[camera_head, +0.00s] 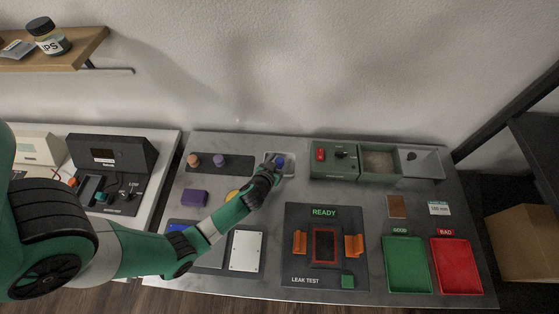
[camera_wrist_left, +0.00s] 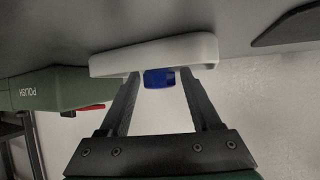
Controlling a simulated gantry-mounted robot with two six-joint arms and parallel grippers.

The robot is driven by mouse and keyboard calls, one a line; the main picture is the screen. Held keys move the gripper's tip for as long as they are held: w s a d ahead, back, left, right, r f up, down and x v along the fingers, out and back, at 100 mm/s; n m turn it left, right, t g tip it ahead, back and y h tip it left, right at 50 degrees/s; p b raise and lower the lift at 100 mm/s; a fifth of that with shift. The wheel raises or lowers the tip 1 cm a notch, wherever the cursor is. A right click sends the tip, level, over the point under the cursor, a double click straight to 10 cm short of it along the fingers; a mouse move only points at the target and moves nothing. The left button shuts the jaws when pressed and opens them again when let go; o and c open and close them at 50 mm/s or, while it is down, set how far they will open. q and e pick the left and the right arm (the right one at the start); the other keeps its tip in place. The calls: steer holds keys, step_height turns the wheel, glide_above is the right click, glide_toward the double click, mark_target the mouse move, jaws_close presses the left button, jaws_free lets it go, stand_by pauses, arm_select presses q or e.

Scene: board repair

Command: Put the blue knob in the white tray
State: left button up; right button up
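The white tray (camera_head: 289,170) is a small shallow tray at the back middle of the grey bench; it also shows in the left wrist view (camera_wrist_left: 110,64). The blue knob (camera_head: 281,160) is at the tray, and in the left wrist view the knob (camera_wrist_left: 159,79) shows just past the tray's rim, its far part hidden by the rim. My left gripper (camera_head: 274,168) reaches over the tray. Its two fingers stand on either side of the knob with a narrow gap at each side, their tips hidden at the rim. My right gripper is not in view.
A dark mat (camera_head: 240,163) with an orange knob (camera_head: 194,159) and a purple knob (camera_head: 218,160) lies left of the tray. A green polish station (camera_head: 333,171) stands close on the right. The leak tester (camera_head: 326,270) is in front.

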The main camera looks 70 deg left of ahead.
arm_select(q)
steer(key=shift+o, duration=0.2)
steer(key=shift+r, duration=0.1)
steer(key=shift+s+d+r+p, duration=0.15)
steer(key=shift+r+p, duration=0.05)
steer(key=shift+p, duration=0.15)
steer(key=p+v, duration=0.1)
steer(key=v, duration=1)
steer(key=shift+s+d+p, duration=0.2)
steer(key=shift+s+p, duration=0.05)
steer(key=shift+p, duration=0.1)
